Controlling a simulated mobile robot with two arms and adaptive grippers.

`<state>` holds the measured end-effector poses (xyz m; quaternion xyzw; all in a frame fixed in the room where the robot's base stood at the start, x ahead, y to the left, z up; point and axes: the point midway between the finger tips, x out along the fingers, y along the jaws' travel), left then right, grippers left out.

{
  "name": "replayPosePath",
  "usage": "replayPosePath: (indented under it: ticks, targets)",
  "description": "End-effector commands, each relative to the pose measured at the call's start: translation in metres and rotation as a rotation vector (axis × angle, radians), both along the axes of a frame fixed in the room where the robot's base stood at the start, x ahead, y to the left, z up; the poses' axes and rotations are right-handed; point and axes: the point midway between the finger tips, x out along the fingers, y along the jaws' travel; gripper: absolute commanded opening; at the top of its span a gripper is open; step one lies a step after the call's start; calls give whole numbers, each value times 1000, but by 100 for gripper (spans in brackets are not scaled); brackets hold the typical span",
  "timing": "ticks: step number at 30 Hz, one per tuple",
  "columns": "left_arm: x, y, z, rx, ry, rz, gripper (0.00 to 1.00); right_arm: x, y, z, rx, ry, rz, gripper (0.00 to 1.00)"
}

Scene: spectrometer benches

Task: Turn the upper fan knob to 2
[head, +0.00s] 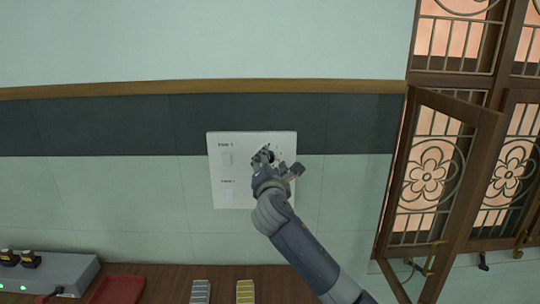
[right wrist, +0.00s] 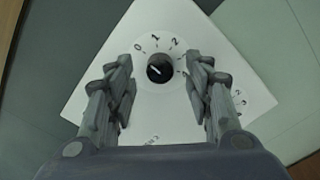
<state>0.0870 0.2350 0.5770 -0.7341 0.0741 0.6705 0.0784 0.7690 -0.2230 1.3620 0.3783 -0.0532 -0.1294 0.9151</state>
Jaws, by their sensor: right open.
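The white wall panel (head: 228,197) is fixed to the wall. Its upper fan knob (right wrist: 160,68) is a small black dial with a white pointer line. The numbers 0, 1 and 2 run around the knob's upper side in the right wrist view. The short pointer line lies toward the upper left, seemingly nearest 0. My right gripper (right wrist: 159,85) is open, with one finger on each side of the knob and visible gaps between. In the head view the right gripper (head: 265,158) covers much of the panel's right half. My left gripper is out of view.
A hinged window frame with grilles (head: 440,180) stands open to the right of the panel. Below are a wooden bench (head: 170,280), a grey device (head: 50,275), a red tray (head: 118,290), and grey and yellow racks. The wall left of the panel is clear.

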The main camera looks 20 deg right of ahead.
Motion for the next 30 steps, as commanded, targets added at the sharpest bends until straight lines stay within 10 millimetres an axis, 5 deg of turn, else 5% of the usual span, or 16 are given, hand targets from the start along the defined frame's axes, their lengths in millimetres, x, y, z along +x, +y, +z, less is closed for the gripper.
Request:
replayPosePath:
  ticks: [6, 18, 24, 30]
  targets:
    - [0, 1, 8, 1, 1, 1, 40, 18, -5, 1, 1, 0, -1, 47]
    - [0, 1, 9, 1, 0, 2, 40, 23, -6, 0, 1, 0, 1, 47]
    - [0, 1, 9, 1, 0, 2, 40, 22, -6, -1, 1, 0, 1, 3]
    - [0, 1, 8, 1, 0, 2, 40, 22, -6, -1, 4, 0, 1, 3]
